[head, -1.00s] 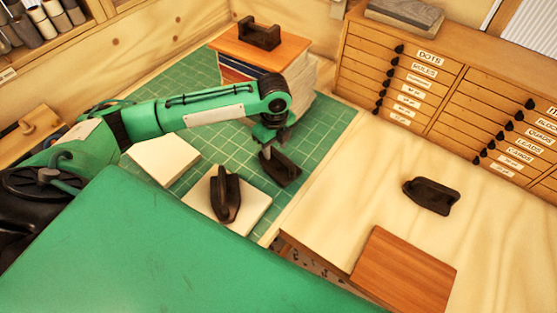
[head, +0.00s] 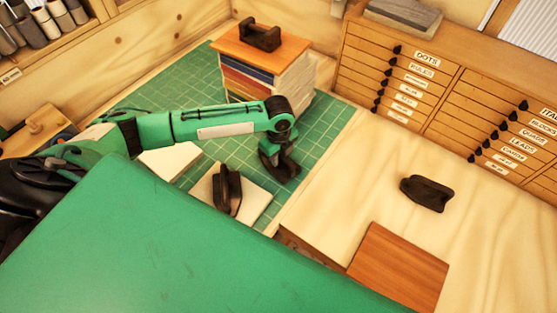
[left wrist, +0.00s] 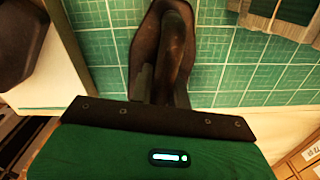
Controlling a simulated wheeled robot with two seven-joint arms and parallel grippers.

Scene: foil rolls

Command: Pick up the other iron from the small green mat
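A dark iron (head: 289,170) sits on the green gridded mat (head: 322,140), partly hidden by my left gripper (head: 274,152), which is down over it. In the left wrist view the same iron (left wrist: 172,22) lies lengthwise under the gripper, with its raised handle between my fingers (left wrist: 162,88). The fingers are at the handle, but I cannot tell whether they press on it. A second dark iron (head: 228,190) stands on a white pad (head: 257,203) to the left. My right gripper is not in view.
A drawer block (head: 300,80) with a dark holder (head: 260,35) on top stands behind the gripper. A white block (head: 168,161) lies left. Another dark object (head: 427,193) and a brown board (head: 400,268) lie on the pale bench at right, with bare wood around them.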

